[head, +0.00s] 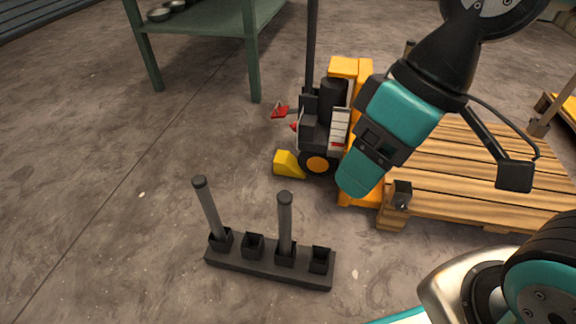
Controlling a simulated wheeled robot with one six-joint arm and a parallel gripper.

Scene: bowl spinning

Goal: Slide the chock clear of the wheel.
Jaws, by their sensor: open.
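The yellow wedge-shaped chock (287,163) lies on the concrete floor at the left side of the wheel (318,164), which is dark with an orange hub. The chock appears to be against the wheel. The wheel belongs to a yellow and black pallet truck (343,68). My gripper (358,180) is teal, points down and stands to the right of the wheel, in front of the truck from this view. It is open and apart from the chock. Its fingertips are hard to make out, and it hides part of the truck.
A wooden pallet (470,165) is at the right, with a black socket (401,194) at its near corner. A dark rack (270,264) with two upright posts stands in front. A green table (205,20) is at the back left. The left floor is clear.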

